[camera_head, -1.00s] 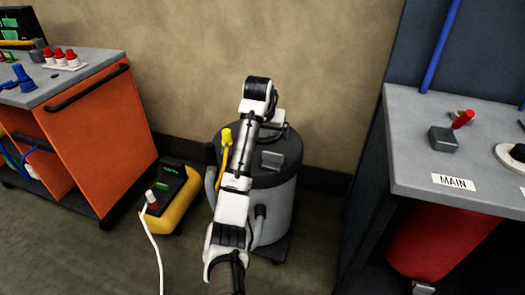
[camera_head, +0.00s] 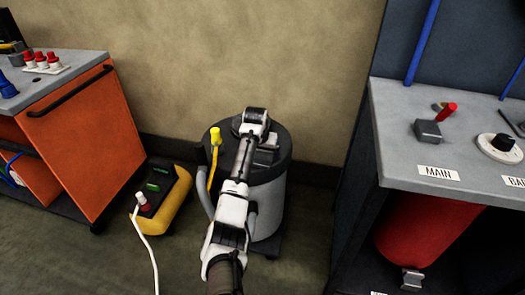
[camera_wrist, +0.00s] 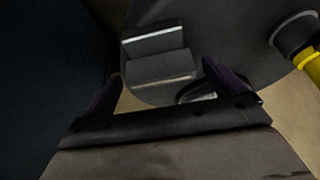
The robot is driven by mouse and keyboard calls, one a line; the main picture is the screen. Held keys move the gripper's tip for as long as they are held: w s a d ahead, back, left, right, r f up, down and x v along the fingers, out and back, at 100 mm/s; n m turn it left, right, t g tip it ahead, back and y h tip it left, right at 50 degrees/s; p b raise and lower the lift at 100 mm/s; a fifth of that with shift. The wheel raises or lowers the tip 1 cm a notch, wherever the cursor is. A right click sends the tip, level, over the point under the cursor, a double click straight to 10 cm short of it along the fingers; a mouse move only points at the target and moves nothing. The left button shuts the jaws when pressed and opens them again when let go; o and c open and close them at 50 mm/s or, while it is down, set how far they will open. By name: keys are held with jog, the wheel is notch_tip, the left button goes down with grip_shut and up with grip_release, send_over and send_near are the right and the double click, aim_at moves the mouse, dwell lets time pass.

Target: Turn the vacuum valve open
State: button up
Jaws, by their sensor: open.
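A grey drum-shaped unit (camera_head: 266,212) with a dark lid stands against the wall. A grey block (camera_head: 266,155) sits on its lid and a yellow fitting with hose (camera_head: 214,137) at its left. No part is labelled as the vacuum valve. My arm reaches over the drum in the head view, where my gripper's fingers are hidden. In the wrist view, my gripper (camera_wrist: 162,70) is open, its fingers spread toward the stepped grey block (camera_wrist: 156,48) on the dark lid (camera_wrist: 235,35). I cannot tell the gap to it. The yellow hose (camera_wrist: 310,66) shows at the right.
A grey bench (camera_head: 400,125) stands right, with a red-levered grey block (camera_head: 428,130) beside a MAIN label (camera_head: 438,173) and a round dial (camera_head: 499,146). A yellow unit (camera_head: 170,208) with a white cable lies left, by an orange cabinet (camera_head: 80,140).

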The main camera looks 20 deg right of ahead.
jog(key=shift+w+d+f, duration=0.1)
jog(key=shift+w+f, duration=0.05)
jog(key=shift+f, duration=0.2)
jog(key=shift+c, duration=0.3)
jog(key=c, duration=0.9)
